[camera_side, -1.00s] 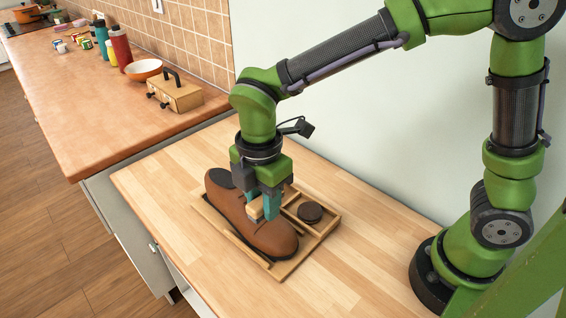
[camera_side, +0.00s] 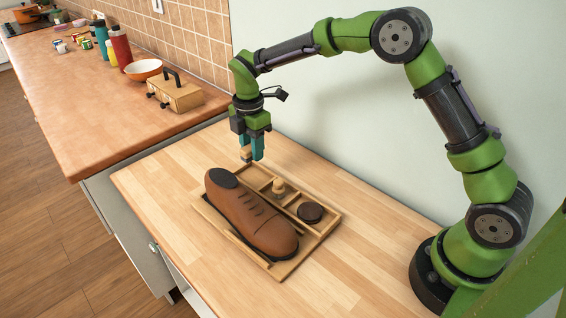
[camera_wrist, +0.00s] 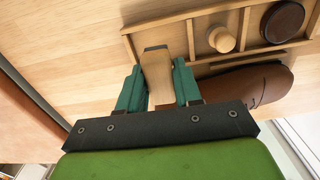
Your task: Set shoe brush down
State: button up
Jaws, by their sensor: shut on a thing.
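My gripper (camera_side: 252,153) is shut on the shoe brush (camera_side: 246,153). The brush is a pale wooden block between the teal fingers, and its wooden face also shows in the wrist view (camera_wrist: 156,70). It is held above the far left end of the wooden tray (camera_side: 328,231). In the wrist view the brush's dark-edged end overlaps an empty compartment (camera_wrist: 171,37); the height gap is hard to tell. A brown shoe (camera_side: 250,216) lies along the tray's near side, apart from my gripper.
A round-knobbed wooden piece (camera_side: 279,188) and a dark round tin (camera_side: 311,212) sit in neighbouring tray compartments. The wall is close behind the tray. Bare tabletop (camera_side: 390,225) lies to the right. A counter with a toolbox (camera_side: 175,95) and a bowl stands at left.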

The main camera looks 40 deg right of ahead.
aim_at(254, 179)
jog(key=shift+f, duration=3.5)
jog(key=shift+f, duration=0.15)
jog(key=o, duration=1)
